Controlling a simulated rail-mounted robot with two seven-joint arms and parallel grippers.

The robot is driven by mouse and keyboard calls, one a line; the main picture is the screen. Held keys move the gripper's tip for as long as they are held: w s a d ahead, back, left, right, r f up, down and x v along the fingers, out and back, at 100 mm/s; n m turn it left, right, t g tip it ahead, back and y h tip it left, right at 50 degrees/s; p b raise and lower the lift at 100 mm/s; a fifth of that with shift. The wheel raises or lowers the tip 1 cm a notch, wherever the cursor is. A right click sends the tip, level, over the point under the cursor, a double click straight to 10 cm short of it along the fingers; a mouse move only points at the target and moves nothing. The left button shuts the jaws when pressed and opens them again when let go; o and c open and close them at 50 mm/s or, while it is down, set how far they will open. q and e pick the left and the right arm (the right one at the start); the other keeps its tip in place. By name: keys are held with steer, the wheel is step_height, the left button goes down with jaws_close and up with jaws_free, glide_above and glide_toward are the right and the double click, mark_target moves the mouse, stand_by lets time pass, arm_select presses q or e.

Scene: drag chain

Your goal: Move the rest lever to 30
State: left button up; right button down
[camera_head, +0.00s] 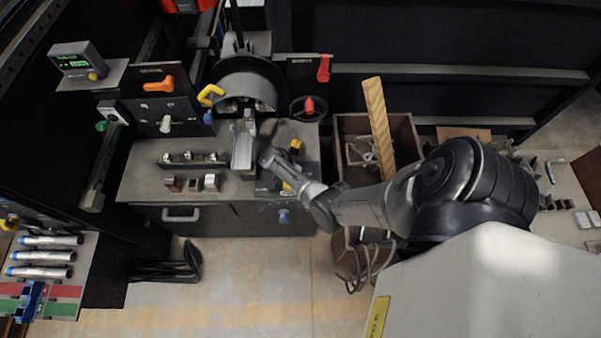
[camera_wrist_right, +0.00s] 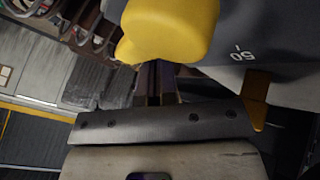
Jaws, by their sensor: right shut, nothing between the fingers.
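In the right wrist view a rounded yellow lever knob (camera_wrist_right: 170,28) fills the top middle. A grey plate with a "50" mark (camera_wrist_right: 237,54) lies to its right, and a yellow pointed piece (camera_wrist_right: 256,100) shows below that plate. The 30 mark is not visible. My right gripper (camera_wrist_right: 158,82) is shut and empty, its dark fingers at the knob's lower edge; I cannot tell whether they touch it. In the head view my right gripper (camera_head: 268,158) is over the bench's right part, beside a small yellow part (camera_head: 296,146). My left gripper is not in view.
The bench (camera_head: 140,180) carries small blocks (camera_head: 210,182) left of my arm. A red-hubbed handwheel (camera_head: 309,106) stands behind it, with a yellow handle (camera_head: 211,95) farther left. An open crate (camera_head: 405,135) with a wooden plank (camera_head: 378,120) stands at right. The front floor is mostly clear.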

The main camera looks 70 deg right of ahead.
stand_by(0.3)
steer(key=shift+r, duration=0.1)
steer(key=shift+w+r, duration=0.1)
steer(key=shift+r, duration=0.2)
steer(key=w+d+r+p, duration=0.2)
steer(key=w+r+p, duration=0.1)
steer(key=w+r, duration=0.2)
steer(key=shift+d+r+p, duration=0.35)
steer(key=shift+d+r, duration=0.05)
steer(key=shift+r, duration=0.7)
